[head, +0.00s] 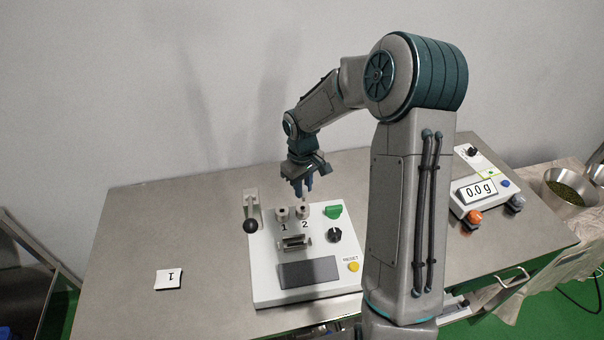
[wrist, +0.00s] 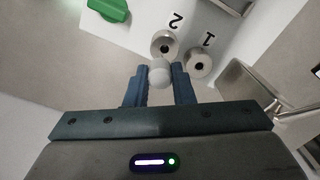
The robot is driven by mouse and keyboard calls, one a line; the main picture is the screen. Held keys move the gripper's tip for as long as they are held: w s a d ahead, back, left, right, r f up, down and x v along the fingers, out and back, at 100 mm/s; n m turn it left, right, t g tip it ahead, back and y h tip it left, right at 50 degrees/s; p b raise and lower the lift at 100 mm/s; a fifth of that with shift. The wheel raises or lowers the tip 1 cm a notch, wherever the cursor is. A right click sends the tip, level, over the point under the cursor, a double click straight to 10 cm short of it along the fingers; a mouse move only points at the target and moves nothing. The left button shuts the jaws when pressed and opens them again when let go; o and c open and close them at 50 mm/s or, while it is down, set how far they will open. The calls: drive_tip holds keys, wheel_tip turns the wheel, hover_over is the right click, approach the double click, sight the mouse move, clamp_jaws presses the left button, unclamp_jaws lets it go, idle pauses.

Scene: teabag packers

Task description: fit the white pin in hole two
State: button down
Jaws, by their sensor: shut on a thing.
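The white pin (wrist: 159,77) is held between the two blue fingers of my gripper (wrist: 159,90) in the wrist view. Hole two (wrist: 164,44) is a round metal socket with a dark bore, marked 2, just beyond the pin in that view. Hole one (wrist: 198,62) is a like socket beside it, marked 1. In the head view my gripper (head: 303,190) points down just above hole two (head: 304,211), with hole one (head: 282,213) to its left. I cannot tell whether the pin touches the socket.
The white machine panel (head: 262,288) carries a black-knobbed lever (head: 251,226), a green switch (head: 333,211), a black dial (head: 335,235) and a yellow reset button (head: 353,267). A card marked 1 (head: 168,279) lies on the steel table (head: 130,240). A scale (head: 480,190) stands at right.

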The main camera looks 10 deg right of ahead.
sight(303, 199)
drive_tip(key=n, duration=0.3)
drive_tip(key=r+n, duration=0.1)
drive_tip(key=n, duration=0.2)
drive_tip(key=shift+s+r, duration=0.1)
drive_tip(key=n, duration=0.2)
drive_tip(key=r+n, duration=0.1)
drive_tip(key=n, duration=0.2)
drive_tip(key=shift+r+b, duration=0.1)
drive_tip(key=shift+b, duration=0.2)
drive_tip(key=n, duration=0.2)
drive_tip(key=r+n, duration=0.1)
drive_tip(key=n, duration=0.1)
drive_tip(key=shift+s+r+n, duration=0.1)
drive_tip(key=shift+r+n, duration=0.05)
drive_tip(key=shift+n, duration=0.15)
drive_tip(key=n, duration=0.1)
drive_tip(key=r+n, duration=0.1)
drive_tip(key=n, duration=0.3)
drive_tip(key=shift+s+a+r+b, duration=0.1)
drive_tip(key=shift+a+r+b, duration=0.1)
drive_tip(key=shift+r+b, duration=0.1)
drive_tip(key=shift+f+b, duration=1.8)
drive_tip(key=shift+f, duration=1.2)
drive_tip(key=shift+f+b, duration=0.95)
drive_tip(key=shift+f, duration=1.1)
drive_tip(key=c, duration=1.2)
unclamp_jaws()
drive_tip(key=shift+o, duration=0.2)
